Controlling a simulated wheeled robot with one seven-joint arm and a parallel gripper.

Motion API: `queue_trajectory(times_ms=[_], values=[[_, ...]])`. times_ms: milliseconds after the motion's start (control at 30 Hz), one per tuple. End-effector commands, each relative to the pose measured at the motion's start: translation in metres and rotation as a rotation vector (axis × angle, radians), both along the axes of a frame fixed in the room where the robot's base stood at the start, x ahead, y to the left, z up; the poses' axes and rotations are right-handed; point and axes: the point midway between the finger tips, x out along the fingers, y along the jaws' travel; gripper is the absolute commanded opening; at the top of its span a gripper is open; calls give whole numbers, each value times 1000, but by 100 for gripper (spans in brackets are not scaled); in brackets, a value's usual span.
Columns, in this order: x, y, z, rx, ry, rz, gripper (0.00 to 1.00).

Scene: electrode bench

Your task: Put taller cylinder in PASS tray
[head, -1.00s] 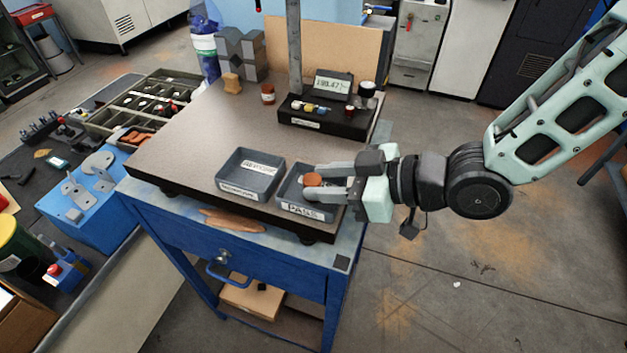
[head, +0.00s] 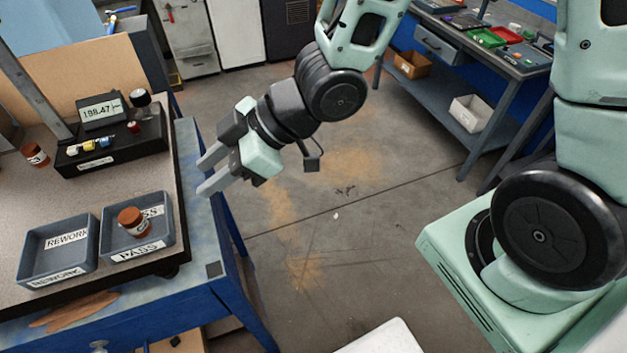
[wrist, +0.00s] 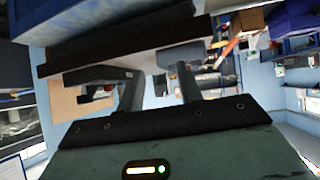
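An orange-brown capped cylinder (head: 132,221) stands in the PASS tray (head: 118,256), the right one of two grey trays at the front of the bench top. A second orange-brown cylinder with a white band (head: 35,154) stands on the bench top further back at the left. My gripper (head: 205,173) is to the right of the trays, beyond the bench top's right edge and apart from both cylinders. Its two fingers are spread with nothing between them. The wrist view also shows the two fingers (wrist: 155,95) apart and empty.
The REWORK tray (head: 66,281) sits left of the PASS tray and is empty. A black meter box (head: 100,155) with a display and several small parts stands behind the trays. Open floor (head: 330,240) lies right of the bench.

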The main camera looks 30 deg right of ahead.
Motion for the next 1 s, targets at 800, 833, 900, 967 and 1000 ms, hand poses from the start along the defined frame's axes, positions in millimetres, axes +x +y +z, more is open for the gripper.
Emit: queue_trajectory(times_ms=[800, 833, 900, 967, 1000], values=[[-123, -117, 31, -748, 560, -629, 36], [-123, -117, 30, -748, 560, -629, 36], [-123, -117, 30, -748, 560, -629, 36], [-123, -117, 30, -748, 560, -628, 36], [-123, -117, 28, -748, 560, -628, 36]])
